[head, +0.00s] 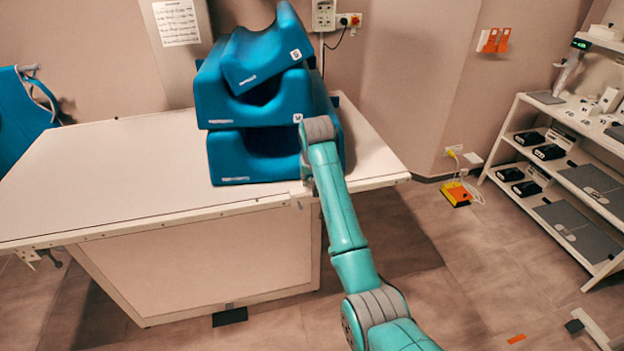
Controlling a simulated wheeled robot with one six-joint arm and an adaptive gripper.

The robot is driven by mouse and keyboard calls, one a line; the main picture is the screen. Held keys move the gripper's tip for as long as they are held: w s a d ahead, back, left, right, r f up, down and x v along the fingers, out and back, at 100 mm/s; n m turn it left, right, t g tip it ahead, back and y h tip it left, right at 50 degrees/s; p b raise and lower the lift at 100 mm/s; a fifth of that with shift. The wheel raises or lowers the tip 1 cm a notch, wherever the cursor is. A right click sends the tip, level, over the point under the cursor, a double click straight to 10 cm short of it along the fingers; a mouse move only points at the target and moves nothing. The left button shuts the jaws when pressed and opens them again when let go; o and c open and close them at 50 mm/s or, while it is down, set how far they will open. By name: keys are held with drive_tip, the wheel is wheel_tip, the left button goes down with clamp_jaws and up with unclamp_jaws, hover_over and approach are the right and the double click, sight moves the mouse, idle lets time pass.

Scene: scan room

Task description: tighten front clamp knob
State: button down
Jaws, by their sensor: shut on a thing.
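My teal arm reaches up to the front edge of the white table (120,180). My gripper (305,180) is mostly hidden behind the arm's grey wrist joint. What shows of it is small, at the table's front edge near the right corner. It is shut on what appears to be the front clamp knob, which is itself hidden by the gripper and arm. I cannot tell how far the knob is turned. Another small clamp fitting (27,258) shows under the table's front edge at the far left.
Blue foam positioning blocks (225,110) are stacked on the table right behind my gripper. A shelf rack (510,140) with black devices stands at the right. An orange-yellow pedal box (456,194) with cables lies on the floor. Floor between table and rack is mostly clear.

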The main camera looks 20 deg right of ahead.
drive_tip(key=m, duration=0.2)
drive_tip(key=m+h, duration=0.1)
drive_tip(key=m, duration=0.1)
drive_tip(key=shift+a+g+h, duration=0.1)
drive_tip(key=shift+g+h, duration=0.2)
drive_tip(key=shift+g, duration=0.1)
drive_tip(key=m+g+h, duration=0.1)
drive_tip(key=m, duration=0.3)
drive_tip(key=shift+w+a+m, duration=0.1)
drive_tip(key=shift+m, duration=0.3)
drive_tip(key=m+g+h, duration=0.1)
drive_tip(key=m, duration=0.2)
drive_tip(key=shift+m, duration=0.3)
drive_tip(key=shift+w+m+g, duration=0.1)
drive_tip(key=shift+m+g, duration=0.8)
drive_tip(key=shift+m, duration=1.1)
drive_tip(key=c, duration=0.9)
unclamp_jaws()
drive_tip(key=shift+o, duration=0.2)
